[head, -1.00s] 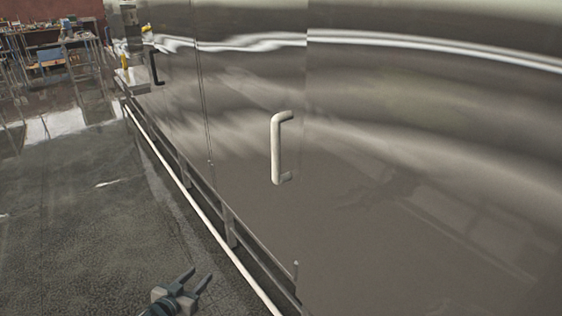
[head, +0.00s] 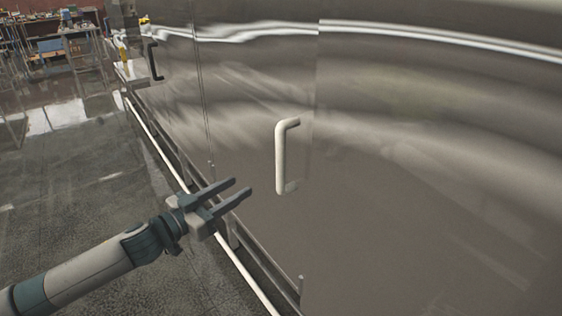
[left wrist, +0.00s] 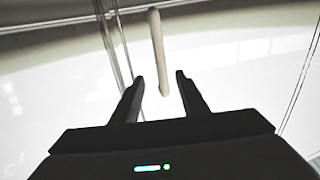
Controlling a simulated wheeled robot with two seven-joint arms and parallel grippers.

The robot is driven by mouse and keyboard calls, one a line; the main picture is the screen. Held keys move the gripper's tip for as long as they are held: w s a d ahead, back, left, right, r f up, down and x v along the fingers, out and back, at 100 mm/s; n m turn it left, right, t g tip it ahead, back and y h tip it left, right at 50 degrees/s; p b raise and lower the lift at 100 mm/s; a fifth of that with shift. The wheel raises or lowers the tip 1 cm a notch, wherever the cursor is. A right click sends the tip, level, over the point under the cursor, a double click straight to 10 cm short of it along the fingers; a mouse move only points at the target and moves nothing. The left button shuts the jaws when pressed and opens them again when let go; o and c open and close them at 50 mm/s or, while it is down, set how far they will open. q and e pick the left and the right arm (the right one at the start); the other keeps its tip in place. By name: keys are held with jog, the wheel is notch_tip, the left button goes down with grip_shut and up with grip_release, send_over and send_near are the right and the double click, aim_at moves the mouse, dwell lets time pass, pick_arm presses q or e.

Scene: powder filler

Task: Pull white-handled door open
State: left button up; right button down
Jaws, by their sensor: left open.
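The white handle (head: 281,158) is an upright bar on the shiny metal door (head: 262,215). My left gripper (head: 240,192) is open and empty, to the left of and slightly below the handle's lower end in the head view, apart from it. In the left wrist view the handle (left wrist: 158,50) stands ahead, its lower end showing between the two open fingertips (left wrist: 160,80). My right gripper is not in view.
A black handle (head: 154,61) is on the panel farther left. A white rail (head: 160,152) runs low along the machine's base. Workbenches (head: 75,45) stand at the far left. The grey floor in front is clear.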

aim_at(277, 164)
pick_arm(q)
jog(key=p+x, duration=0.5)
jog(key=x, duration=1.2)
jog(key=shift+w+d, duration=0.15)
jog(key=shift+w, duration=0.05)
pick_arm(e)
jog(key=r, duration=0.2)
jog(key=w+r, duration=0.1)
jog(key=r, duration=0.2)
pick_arm(q)
grip_shut()
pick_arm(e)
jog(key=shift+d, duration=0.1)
